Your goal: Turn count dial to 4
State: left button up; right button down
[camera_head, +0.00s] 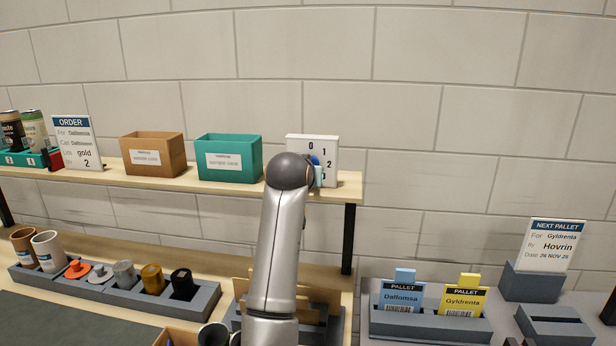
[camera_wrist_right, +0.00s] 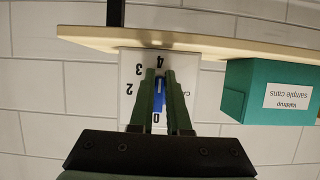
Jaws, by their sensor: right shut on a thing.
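The count dial is a white panel (camera_head: 326,149) with black numerals, standing at the right end of the upper shelf. In the wrist view the panel (camera_wrist_right: 130,72) appears upside down, with 0, 2, 3 and 4 readable. Its blue knob (camera_wrist_right: 158,97) sits between the dark green fingers of my right gripper (camera_wrist_right: 160,76), which is shut on it. Which numeral the knob points to is not clear, as the fingers cover part of it. In the head view my right arm hides much of the panel. My left gripper is not in view.
On the upper shelf (camera_head: 225,186) stand a teal box (camera_head: 229,160), a brown box (camera_head: 153,150) and an order card (camera_head: 75,140) reading gold 2. Below are a grey holder (camera_head: 120,299) with cups and several coloured pieces, and pallet cards (camera_head: 402,296) at right.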

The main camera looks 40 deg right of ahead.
jog(key=shift+r, duration=0.55)
jog(key=c, duration=0.9)
grip_release()
jog(key=shift+w, duration=0.1)
jog(key=shift+f, duration=0.15)
jog(key=shift+d+f, duration=0.1)
jog(key=shift+f, duration=0.1)
jog(key=shift+d+f, duration=0.15)
jog(key=b+v, duration=0.2)
jog(key=v, duration=1)
jog(key=shift+a, duration=0.2)
